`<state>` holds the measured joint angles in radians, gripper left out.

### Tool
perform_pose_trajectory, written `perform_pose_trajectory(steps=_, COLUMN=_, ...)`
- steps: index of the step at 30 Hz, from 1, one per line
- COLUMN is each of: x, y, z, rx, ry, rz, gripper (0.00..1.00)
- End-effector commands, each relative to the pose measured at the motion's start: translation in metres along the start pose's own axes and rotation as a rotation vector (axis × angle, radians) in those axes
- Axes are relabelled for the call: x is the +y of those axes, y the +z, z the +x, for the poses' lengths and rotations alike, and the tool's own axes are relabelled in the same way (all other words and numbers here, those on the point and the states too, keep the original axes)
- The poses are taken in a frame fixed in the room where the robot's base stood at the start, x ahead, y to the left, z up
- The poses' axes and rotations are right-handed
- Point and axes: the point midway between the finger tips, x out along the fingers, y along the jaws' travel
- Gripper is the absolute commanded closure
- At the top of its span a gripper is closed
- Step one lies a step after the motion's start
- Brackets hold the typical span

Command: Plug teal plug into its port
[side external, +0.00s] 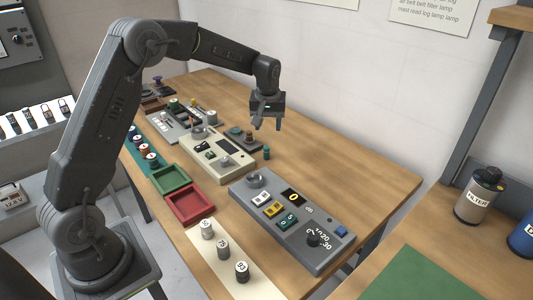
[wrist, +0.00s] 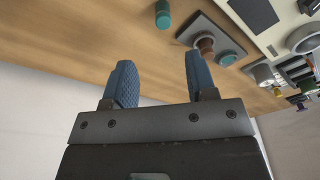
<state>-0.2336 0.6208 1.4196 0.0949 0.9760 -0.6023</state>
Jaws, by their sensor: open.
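The teal plug (side external: 267,153) stands upright on the bare wood just right of the beige panel; it also shows at the top of the wrist view (wrist: 162,14). A small grey plate (side external: 257,143) lies behind it, carrying a teal round fitting (wrist: 228,57) that looks like the port, and a brown upright piece (wrist: 205,43). Whether the teal fitting has a hole is too small to tell. My gripper (side external: 266,123) is open and empty, above the table behind the plug and plate. Its blue pads (wrist: 162,82) are apart with nothing between them.
A beige panel (side external: 218,150) adjoins the plate. A grey console (side external: 285,235) with switches and knobs lies nearer the camera. Green (side external: 171,179) and red (side external: 189,215) trays and several dark-topped cylinders (side external: 223,248) lie at the left and front. The right of the wooden table (side external: 350,165) is clear.

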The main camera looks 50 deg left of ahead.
Motion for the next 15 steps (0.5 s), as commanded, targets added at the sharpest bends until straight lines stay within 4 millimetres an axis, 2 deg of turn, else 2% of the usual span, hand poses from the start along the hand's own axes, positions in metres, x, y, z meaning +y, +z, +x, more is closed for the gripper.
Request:
perform_pose_trajectory(steps=1, x=-0.001, y=0.001, z=0.012, rx=-0.004, ry=-0.003, rz=0.000, gripper=0.48)
perform_pose_trajectory(steps=6, x=-0.001, y=0.001, z=0.039, rx=-0.002, ry=-0.001, rz=0.001, gripper=0.48)
perform_pose_trajectory(steps=15, x=-0.003, y=0.002, z=0.063, rx=-0.002, ry=-0.002, rz=0.002, gripper=0.48)
